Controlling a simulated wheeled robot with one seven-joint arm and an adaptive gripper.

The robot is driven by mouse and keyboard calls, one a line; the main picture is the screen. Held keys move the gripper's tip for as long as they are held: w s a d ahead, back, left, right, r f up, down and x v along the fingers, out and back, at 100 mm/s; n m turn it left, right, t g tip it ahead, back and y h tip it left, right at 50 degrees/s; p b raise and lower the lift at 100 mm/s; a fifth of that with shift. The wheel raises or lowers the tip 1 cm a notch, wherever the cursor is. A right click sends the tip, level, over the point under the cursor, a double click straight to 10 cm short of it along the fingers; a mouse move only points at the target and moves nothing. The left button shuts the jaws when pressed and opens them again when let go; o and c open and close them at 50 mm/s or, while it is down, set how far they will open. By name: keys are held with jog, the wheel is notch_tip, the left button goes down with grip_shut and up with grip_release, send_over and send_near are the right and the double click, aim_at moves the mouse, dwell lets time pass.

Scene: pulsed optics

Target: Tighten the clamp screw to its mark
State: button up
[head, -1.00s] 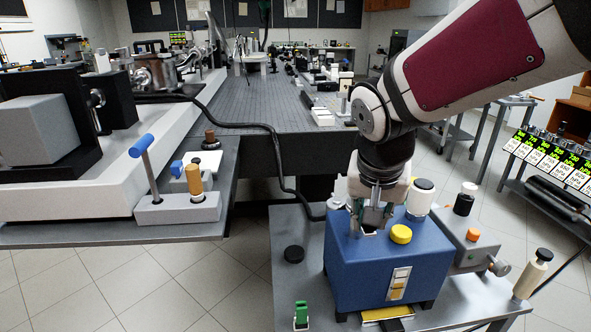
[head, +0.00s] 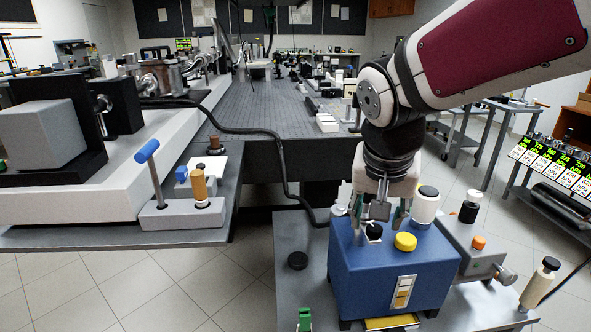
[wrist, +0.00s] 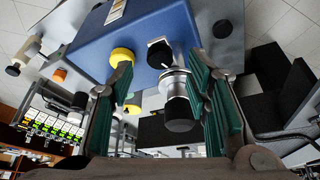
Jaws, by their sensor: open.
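My gripper (head: 378,229) is open and empty above the back left of the blue box (head: 375,280). A black knob (head: 373,232) on the box's top shows just under the fingers. In the wrist view the black knob (wrist: 159,53) has a white pointer line and lies between the fingertips (wrist: 158,60), apart from both. A silver cylinder with a black end (wrist: 179,100) also shows between the fingers there. A yellow knob (head: 405,241) sits beside the black knob. I cannot tell which part is the clamp screw, and I see no clear mark for it.
A white black-capped cylinder (head: 426,206) stands close to the gripper's right. A grey unit (head: 465,250) with an orange button adjoins the box. A black puck (head: 298,260) lies on the table at left. A blue-handled lever (head: 147,152) stands on the left bench.

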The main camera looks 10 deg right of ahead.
jog(key=v, duration=0.9)
